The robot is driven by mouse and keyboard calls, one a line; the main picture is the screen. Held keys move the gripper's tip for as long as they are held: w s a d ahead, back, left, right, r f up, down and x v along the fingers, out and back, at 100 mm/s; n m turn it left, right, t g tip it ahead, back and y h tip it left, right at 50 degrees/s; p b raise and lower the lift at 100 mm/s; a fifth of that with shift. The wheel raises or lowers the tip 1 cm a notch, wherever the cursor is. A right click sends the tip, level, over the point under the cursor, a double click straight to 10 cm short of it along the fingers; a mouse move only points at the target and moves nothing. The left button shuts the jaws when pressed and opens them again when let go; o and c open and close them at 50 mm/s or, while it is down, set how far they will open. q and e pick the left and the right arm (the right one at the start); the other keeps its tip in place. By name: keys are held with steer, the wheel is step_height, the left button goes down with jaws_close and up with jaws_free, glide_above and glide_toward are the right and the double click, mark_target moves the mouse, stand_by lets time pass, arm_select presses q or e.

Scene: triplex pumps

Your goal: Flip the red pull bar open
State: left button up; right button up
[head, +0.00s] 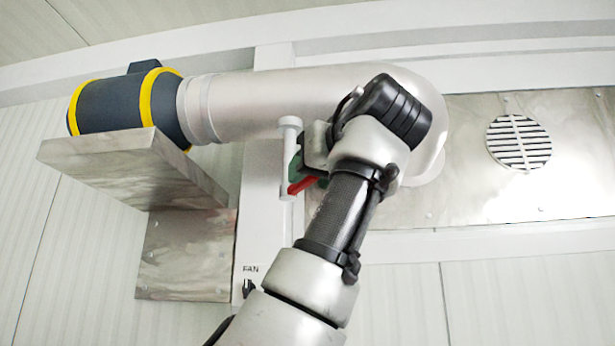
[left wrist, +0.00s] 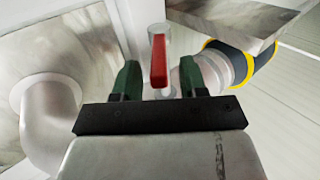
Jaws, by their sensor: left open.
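The red pull bar (head: 301,186) is a short flat handle attached to a thin white vertical pipe (head: 289,135). In the left wrist view the red bar (left wrist: 159,60) points toward the camera. My left gripper (head: 306,175) is at the bar, partly hidden behind its own wrist. In the left wrist view, the green fingers of my left gripper (left wrist: 160,66) are open, one on each side of the red bar. Gaps show between the bar and both fingers there; I cannot tell how deep it sits between them. My right gripper is in neither view.
A thick grey duct (head: 260,98) with a dark, yellow-ringed end (head: 115,103) runs above and behind my arm. A metal shelf (head: 140,165) juts out at left. A switch marked FAN (head: 248,288) is lower on the white post. A round vent (head: 518,142) is at right.

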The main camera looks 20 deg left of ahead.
arm_select(q)
steer(key=v, duration=0.9)
steer(key=shift+d, duration=0.15)
